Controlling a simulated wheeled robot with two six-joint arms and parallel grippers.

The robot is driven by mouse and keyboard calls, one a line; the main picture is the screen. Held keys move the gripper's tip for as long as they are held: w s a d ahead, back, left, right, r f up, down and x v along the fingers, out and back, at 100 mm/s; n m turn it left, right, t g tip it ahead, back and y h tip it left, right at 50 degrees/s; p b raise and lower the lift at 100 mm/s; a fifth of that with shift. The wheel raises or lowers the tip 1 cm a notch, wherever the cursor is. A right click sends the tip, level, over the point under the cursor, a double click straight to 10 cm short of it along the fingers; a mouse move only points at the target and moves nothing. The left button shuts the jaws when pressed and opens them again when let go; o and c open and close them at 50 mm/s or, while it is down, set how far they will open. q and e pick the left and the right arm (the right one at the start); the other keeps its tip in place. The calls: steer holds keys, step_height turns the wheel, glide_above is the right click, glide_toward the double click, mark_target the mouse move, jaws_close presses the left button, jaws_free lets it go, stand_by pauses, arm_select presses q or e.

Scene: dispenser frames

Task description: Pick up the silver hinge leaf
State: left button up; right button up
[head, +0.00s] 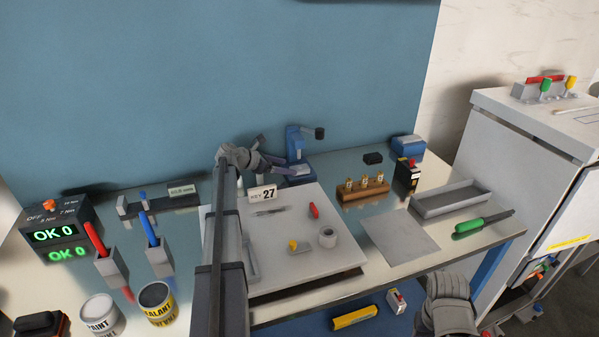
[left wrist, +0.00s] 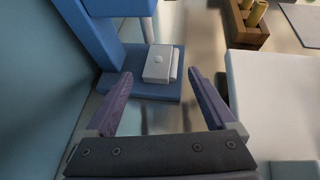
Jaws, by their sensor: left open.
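The silver hinge leaf (left wrist: 158,63) is a small pale metal block with a round mark on its top and a rounded edge along its right side. It lies on the base of a blue press (left wrist: 140,88) in the left wrist view. My left gripper (left wrist: 160,76) is open and empty, its two purple fingers spread to either side of the leaf in that view. I cannot tell how high the fingers are above it. In the head view my left gripper (head: 272,155) is beside the blue press (head: 293,142), and I cannot make out the leaf there.
A white board (head: 290,255) with a "KEY 27" sign (head: 263,193) and small parts lies in front of the press. A wooden block (head: 363,190) with brass pieces stands to the right, with a grey tray (head: 450,200) beyond. The press's upper part overhangs its base.

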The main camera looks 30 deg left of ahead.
mark_target(298, 168)
arm_select(q)
steer(key=b+x, duration=0.1)
steer(key=x, duration=0.3)
steer(key=shift+w+a+f+b, duration=0.1)
steer(key=shift+a+f+b, duration=0.1)
steer(key=shift+b, duration=0.2)
steer(key=shift+w+d, duration=0.2)
steer(key=shift+w, duration=0.1)
steer(key=shift+c, duration=0.2)
jaws_close()
